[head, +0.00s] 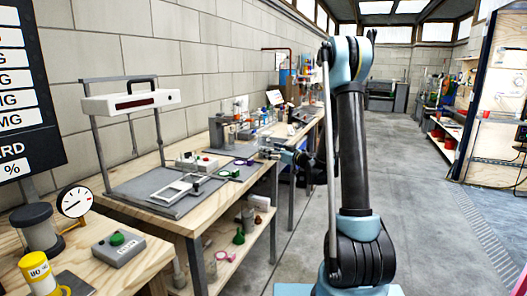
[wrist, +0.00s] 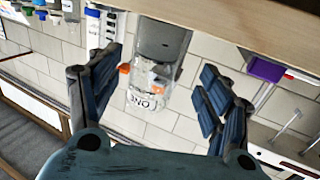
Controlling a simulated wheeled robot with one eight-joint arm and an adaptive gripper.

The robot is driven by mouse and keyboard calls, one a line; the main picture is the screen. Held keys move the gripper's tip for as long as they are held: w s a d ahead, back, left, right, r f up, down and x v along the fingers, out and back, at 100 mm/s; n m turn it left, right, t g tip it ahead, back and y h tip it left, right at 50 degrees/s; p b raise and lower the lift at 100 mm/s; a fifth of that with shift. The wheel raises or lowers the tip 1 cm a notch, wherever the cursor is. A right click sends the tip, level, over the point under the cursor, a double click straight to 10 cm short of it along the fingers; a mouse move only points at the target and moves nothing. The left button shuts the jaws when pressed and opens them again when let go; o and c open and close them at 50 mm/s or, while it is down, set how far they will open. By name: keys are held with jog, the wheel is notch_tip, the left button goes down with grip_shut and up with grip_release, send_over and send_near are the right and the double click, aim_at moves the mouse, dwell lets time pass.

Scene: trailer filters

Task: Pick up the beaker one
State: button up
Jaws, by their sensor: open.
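The beaker (wrist: 143,100) is clear glass with a label that reads "ONE". In the wrist view it shows tilted, between the two dark fingers of my gripper (wrist: 160,62). The fingers are spread wide, with a gap on both sides of the beaker. I cannot tell how far ahead of the fingertips it is. In the head view my gripper (head: 303,158) is at the edge of the long workbench, partly hidden by my own arm. I cannot make out the beaker for sure there.
A grey block (wrist: 163,40) adjoins the beaker in the wrist view. The wooden workbench (head: 205,205) runs along the wall, with a framed stand (head: 130,102), small tools and several containers. A purple item (wrist: 265,69) is near the bench edge. The concrete floor (head: 420,190) at right is clear.

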jog(key=shift+w+d+x, duration=0.1)
jog(key=shift+x, duration=1.35)
jog(key=shift+w+d+x, duration=0.1)
jog(key=shift+w+x, duration=0.05)
jog(key=shift+x, duration=1.3)
jog(key=shift+f, duration=0.1)
jog(key=c, duration=1.3)
